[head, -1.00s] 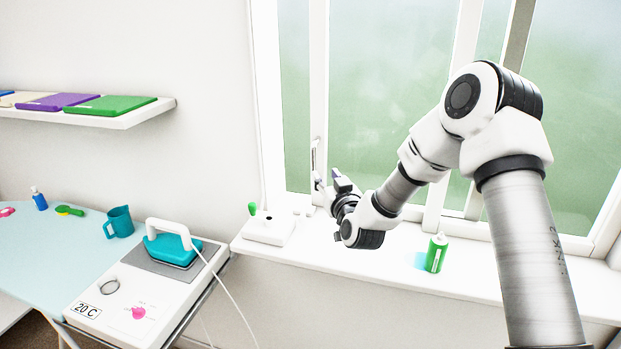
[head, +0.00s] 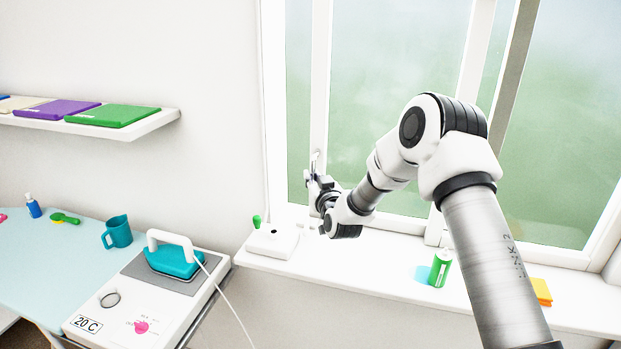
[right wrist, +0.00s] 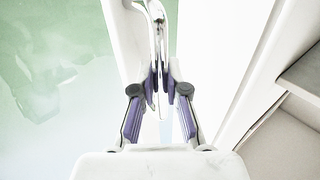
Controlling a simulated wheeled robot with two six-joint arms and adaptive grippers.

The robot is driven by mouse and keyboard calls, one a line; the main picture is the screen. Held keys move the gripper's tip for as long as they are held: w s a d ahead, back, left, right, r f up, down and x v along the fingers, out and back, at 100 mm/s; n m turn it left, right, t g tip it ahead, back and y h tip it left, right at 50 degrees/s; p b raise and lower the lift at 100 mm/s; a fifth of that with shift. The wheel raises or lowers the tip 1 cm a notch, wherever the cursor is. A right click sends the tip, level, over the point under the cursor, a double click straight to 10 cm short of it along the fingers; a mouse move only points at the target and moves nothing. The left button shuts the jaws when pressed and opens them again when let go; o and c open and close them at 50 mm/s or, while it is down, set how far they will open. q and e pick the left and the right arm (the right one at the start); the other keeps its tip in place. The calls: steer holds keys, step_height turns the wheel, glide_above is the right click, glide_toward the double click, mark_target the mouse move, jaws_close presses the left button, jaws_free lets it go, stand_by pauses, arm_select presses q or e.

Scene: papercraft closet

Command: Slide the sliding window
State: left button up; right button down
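The sliding window's sash (head: 320,110) has a white frame with pale green glass. Its upright metal handle (head: 315,160) is on the left stile and shows in the right wrist view (right wrist: 158,25). My right gripper (head: 312,185) is at the handle. In the right wrist view my right gripper's purple-padded fingers (right wrist: 160,80) flank the handle's lower part closely and appear closed on it. A narrow strip of glass shows between the sash's left stile and the outer frame (head: 273,110). My left gripper is not in view.
A green can (head: 440,268) and an orange block (head: 541,291) are farther right. An ironing board with a teal iron (head: 175,260) and a teal mug (head: 117,232) is at left.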

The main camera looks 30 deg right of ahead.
steer(key=shift+s+d+f+b, duration=0.1)
steer(key=shift+s+d+b, duration=0.1)
steer(key=shift+b, duration=0.1)
steer(key=w+a+b, duration=0.2)
steer(key=w+a, duration=0.2)
steer(key=w, duration=0.1)
steer(key=shift+w+a+b, duration=0.2)
steer(key=shift+a+b, duration=0.1)
steer(key=shift+a, duration=0.05)
steer(key=c, duration=1.2)
jaws_free()
steer(key=shift+s+d, duration=0.1)
steer(key=shift+s+d+r, duration=0.1)
steer(key=shift+s+r, duration=0.05)
steer(key=shift+r, duration=0.05)
steer(key=v, duration=1.2)
steer(key=shift+s+r, duration=0.15)
steer(key=shift+s, duration=0.05)
